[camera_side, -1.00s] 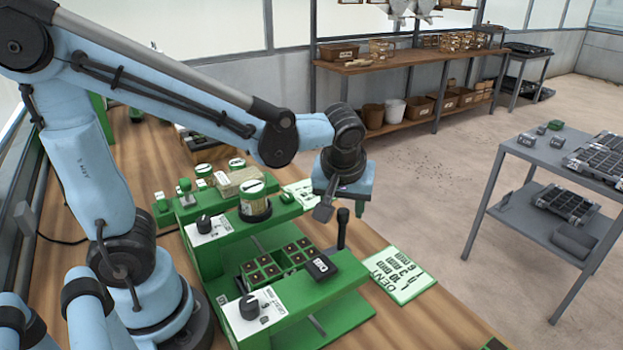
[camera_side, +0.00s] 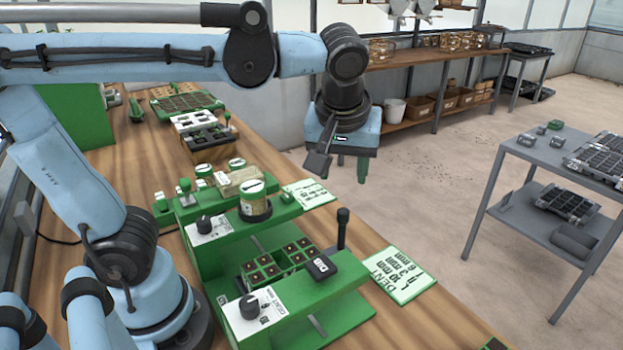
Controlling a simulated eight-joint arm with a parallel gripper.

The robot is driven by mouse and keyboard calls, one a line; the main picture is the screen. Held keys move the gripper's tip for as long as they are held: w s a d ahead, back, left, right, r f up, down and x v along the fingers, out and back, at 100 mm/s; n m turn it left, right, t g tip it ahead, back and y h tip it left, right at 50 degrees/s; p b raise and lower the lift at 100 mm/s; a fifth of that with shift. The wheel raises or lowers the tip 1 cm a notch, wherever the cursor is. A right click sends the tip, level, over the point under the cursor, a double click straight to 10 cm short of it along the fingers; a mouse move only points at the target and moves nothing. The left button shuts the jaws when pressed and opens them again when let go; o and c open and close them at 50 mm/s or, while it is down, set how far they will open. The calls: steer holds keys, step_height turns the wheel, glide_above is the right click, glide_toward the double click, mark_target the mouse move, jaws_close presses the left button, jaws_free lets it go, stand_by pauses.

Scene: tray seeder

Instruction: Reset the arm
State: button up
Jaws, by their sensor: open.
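My gripper (camera_side: 338,170) hangs from my blue arm in the upper middle of the side view. Its jaws are open and point down, with nothing between them. It is above and clear of the green tray seeder (camera_side: 208,255) on the wooden bench. The seeder holds a tray of dark cells (camera_side: 275,265), a black block (camera_side: 322,266) at the tray's right end, and a labelled jar (camera_side: 254,202) on its upper beam. A black-topped lever (camera_side: 342,226) stands upright on its right side.
A wooden bench (camera_side: 390,325) carries the seeder and a green-edged card (camera_side: 398,275). A grey cart (camera_side: 510,150) with trays stands at the right. Shelves with pots (camera_side: 415,58) line the back. Open floor lies between bench and cart.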

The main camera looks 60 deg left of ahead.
steer(key=s+a+f+m+t+h, duration=0.2)
steer(key=a+f+m+t+h, duration=0.1)
steer(key=f+m, duration=0.4)
steer(key=shift+s+a+f+m+t, duration=0.3)
steer(key=shift+s+a+m+t, duration=0.15)
steer(key=shift+m, duration=0.55)
steer(key=shift+d, duration=0.1)
stand_by(0.8)
